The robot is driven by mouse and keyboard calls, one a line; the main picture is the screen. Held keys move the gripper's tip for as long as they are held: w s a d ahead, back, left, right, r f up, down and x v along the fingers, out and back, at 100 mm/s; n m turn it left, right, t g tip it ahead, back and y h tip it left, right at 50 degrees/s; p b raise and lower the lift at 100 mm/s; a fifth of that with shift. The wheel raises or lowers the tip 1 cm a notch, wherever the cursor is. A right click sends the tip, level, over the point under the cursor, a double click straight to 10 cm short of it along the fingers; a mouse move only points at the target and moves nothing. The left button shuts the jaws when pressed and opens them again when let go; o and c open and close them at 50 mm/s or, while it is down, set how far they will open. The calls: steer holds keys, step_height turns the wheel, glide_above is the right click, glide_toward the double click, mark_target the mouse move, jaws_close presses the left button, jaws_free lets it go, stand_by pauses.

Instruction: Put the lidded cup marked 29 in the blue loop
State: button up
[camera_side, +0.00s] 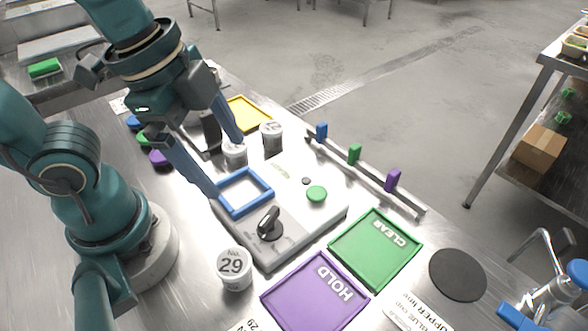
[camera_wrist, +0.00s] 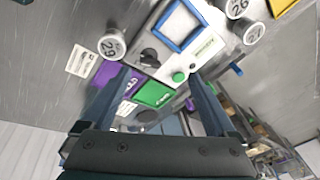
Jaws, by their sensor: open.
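The lidded cup marked 29 (camera_side: 235,268) stands upright on the steel table, in front of the grey device and left of the purple HOLD tray. It also shows in the wrist view (camera_wrist: 111,46). The blue loop (camera_side: 243,192) is a square frame lying on the grey device, empty inside; the wrist view shows it too (camera_wrist: 180,25). My gripper (camera_side: 226,168) is open and empty, with its fingers spread above the far side of the device, away from cup 29.
Two other lidded cups (camera_side: 235,153) (camera_side: 271,135) stand behind the loop. The device carries a black knob (camera_side: 269,223) and green button (camera_side: 317,194). Purple HOLD (camera_side: 315,293) and green CLEAR (camera_side: 375,248) trays lie at right. A rail with coloured blocks (camera_side: 355,154) runs behind.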

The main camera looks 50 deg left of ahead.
steer(key=n, duration=0.2)
steer(key=a+n+t, duration=0.1)
steer(key=n, duration=0.1)
steer(key=a+n, duration=0.1)
steer(key=n, duration=0.1)
steer(key=shift+w+a+r+n, duration=0.15)
steer(key=shift+w+a+n, duration=0.1)
steer(key=shift+w+n, duration=0.05)
steer(key=shift+o, duration=0.4)
steer(key=n, duration=0.2)
steer(key=a+n+t, duration=0.1)
steer(key=n, duration=0.1)
steer(key=shift+w+a+y, duration=0.1)
steer(key=shift+a+y, duration=0.1)
steer(key=shift+y, duration=0.2)
steer(key=m+g, duration=0.4)
steer(key=g, duration=0.1)
glide_toward(233, 261)
step_height(233, 261, down, 5)
steer(key=shift+w+f, duration=0.1)
steer(key=shift+f, duration=2.55)
